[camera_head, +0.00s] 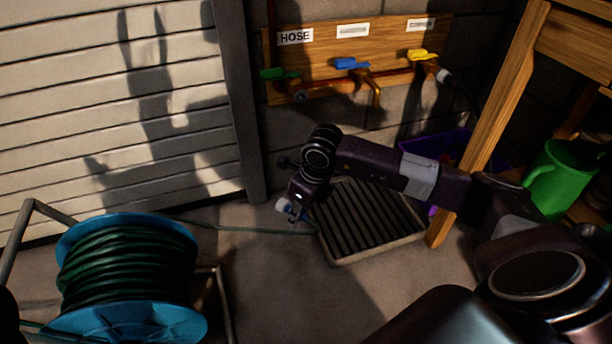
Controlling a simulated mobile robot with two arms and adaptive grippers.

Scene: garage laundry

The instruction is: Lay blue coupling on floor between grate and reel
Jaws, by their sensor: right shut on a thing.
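The blue coupling (284,205) is at the end of my right arm, low over the floor just left of the grate. My right gripper (293,208) is shut on it, and the fingers hide part of it. I cannot tell whether the coupling touches the floor. The grate (372,222) is a dark ribbed drain in a pale frame, partly under my right arm. The reel (128,225) with blue flanges and wound green hose stands at the lower left. My left gripper is not in view.
A thin green hose (235,229) runs along the floor from the reel towards the grate. Bare floor (270,275) lies between them. Taps with green, blue and yellow handles sit on a wooden board (385,37). A wooden bench leg (487,125) and a green watering can (555,180) are at the right.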

